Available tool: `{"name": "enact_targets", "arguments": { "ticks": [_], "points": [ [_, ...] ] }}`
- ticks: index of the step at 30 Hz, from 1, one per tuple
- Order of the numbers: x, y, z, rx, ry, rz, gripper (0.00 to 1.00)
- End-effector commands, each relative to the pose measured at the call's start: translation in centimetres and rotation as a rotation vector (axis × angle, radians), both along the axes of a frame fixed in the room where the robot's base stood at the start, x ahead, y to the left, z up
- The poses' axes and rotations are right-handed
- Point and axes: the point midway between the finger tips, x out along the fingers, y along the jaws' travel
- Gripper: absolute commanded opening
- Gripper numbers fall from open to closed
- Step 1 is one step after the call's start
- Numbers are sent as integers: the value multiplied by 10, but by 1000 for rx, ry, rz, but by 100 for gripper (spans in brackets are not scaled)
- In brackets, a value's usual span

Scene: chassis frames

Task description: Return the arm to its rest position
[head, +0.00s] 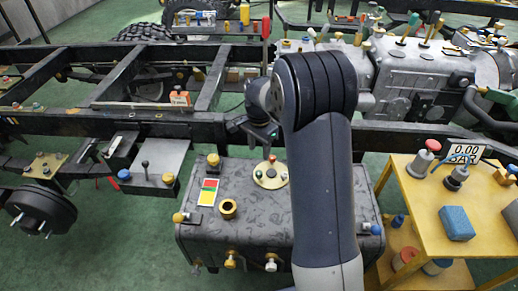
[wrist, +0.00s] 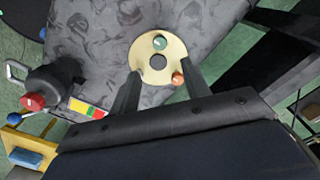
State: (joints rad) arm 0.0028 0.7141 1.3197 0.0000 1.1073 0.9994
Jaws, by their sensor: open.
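My arm (head: 325,180) rises from the bottom of the head view and bends at the top towards the left. My gripper (head: 262,132) shows only partly there, left of the arm, above the grey mottled tank (head: 215,240). In the wrist view the two dark fingers of my gripper (wrist: 161,78) stand apart with nothing held between them. Beyond them is a cream round plate (wrist: 147,47) with a dark centre hole, a green knob and an orange knob. The same plate (head: 260,181) lies on the tank top in the head view. I cannot tell the exact gap from fingers to plate.
A black chassis frame (head: 85,122) runs across behind the tank. A grey engine block (head: 420,75) stands at the back right. A yellow cart (head: 415,190) with a blue block (head: 457,223) is close on the right. Green floor shows at the lower left.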

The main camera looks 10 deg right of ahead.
Motion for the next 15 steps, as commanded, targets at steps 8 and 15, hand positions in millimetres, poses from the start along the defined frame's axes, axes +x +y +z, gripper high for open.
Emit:
{"name": "enact_targets", "arguments": {
  "ticks": [8, 15],
  "points": [
    [0, 0, -17, 0, 4, 0, 45],
    [-1, 0, -61, 0, 4, 0, 45]
  ]
}}
